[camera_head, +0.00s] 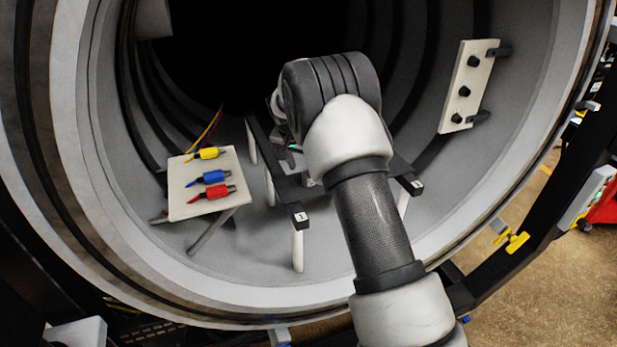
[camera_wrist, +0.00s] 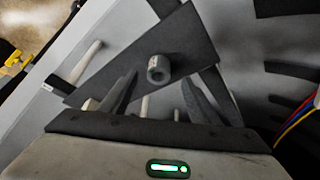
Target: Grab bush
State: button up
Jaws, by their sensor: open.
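The bush (camera_wrist: 158,69) is a short grey hollow cylinder on a dark flat bar (camera_wrist: 195,47) in the wrist view. Its open end faces the camera. My gripper (camera_wrist: 168,78) is open, with one dark finger to the left of the bush and the other to its right. The bush appears between and just beyond the fingertips, and no finger visibly grips it. Whether a fingertip touches it I cannot tell. In the head view my arm hides the bush and most of my gripper.
A small white table (camera_head: 226,163) with yellow, blue and red plugs stands left. A white panel with black knobs (camera_head: 466,88) is on the right wall. The chamber rim (camera_head: 225,309) curves in front.

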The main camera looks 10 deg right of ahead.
aim_at(308, 173)
jog(key=shift+w+d+p+x, duration=0.15)
jog(key=shift+p+x, duration=0.2)
jog(key=shift+x, duration=1.05)
jog(key=shift+w+d+p+x, duration=0.15)
jog(key=shift+p+x, duration=0.2)
jog(key=shift+x, duration=1.05)
jog(key=shift+r, duration=0.2)
jog(key=c, duration=1.4)
